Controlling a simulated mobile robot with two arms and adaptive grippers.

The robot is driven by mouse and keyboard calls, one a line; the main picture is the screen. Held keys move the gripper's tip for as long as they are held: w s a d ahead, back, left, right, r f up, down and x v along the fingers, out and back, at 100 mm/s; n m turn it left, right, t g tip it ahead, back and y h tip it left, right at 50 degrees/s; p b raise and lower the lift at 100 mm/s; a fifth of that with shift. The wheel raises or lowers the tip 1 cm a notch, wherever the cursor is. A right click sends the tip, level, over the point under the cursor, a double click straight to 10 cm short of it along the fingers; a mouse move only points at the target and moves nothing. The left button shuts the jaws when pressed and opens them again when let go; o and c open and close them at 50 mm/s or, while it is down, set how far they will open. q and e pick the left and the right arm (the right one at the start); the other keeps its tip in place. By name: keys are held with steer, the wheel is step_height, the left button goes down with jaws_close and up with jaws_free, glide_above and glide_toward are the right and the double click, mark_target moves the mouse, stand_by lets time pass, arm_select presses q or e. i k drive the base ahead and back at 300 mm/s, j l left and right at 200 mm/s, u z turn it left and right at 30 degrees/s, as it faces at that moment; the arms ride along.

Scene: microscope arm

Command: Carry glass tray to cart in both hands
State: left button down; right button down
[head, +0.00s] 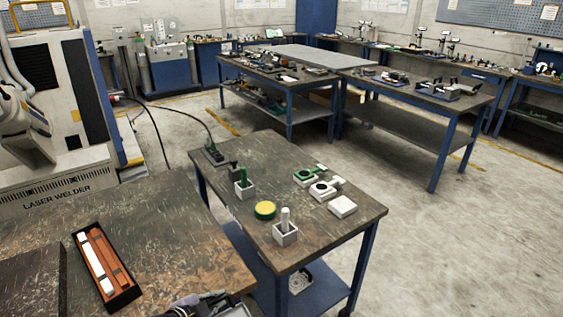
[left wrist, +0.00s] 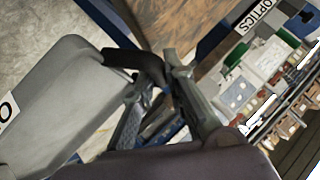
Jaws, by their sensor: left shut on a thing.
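My left gripper (head: 198,301) shows only partly at the bottom edge of the head view, over the front edge of the near bench. In the left wrist view its dark fingers (left wrist: 160,82) are closed on a grey bar-like part, which I cannot clearly identify. The glass tray cannot be made out for sure in either view. The cart (head: 250,165), a dark-topped table with blue legs and a wheel, stands beyond the near bench. My right gripper cannot be made out.
Near bench (head: 180,215) holds a dark box (head: 106,265) with white and orange bars. Green and white pieces, a yellow-topped disc (head: 265,210) and a white block (head: 342,206) occupy the cart's top. Floor right of the cart is clear. An OPTICS label (left wrist: 257,15) shows in the wrist view.

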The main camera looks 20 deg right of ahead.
mark_target(278, 156)
steer(key=z, duration=0.95)
steer(key=i+l+z, duration=0.15)
steer(key=z, duration=0.95)
steer(key=i+j+z, duration=0.1)
steer(key=i+z, duration=0.15)
steer(key=i, duration=2)
steer(key=i+u, duration=0.35)
steer(key=i, duration=0.2)
steer(key=i+l+u, duration=0.15)
steer(key=i+u, duration=0.2)
steer(key=i, duration=0.2)
steer(key=i+j+u, duration=0.15)
steer(key=i+u, duration=0.6)
steer(key=i+l+u, duration=0.15)
steer(key=i+u, duration=0.2)
steer(key=i, duration=0.2)
steer(key=i+u, duration=0.25)
steer(key=i, duration=1)
steer(key=i+u, duration=0.25)
steer(key=u, duration=0.15)
steer(key=i+l+u, duration=0.2)
steer(key=u, duration=0.2)
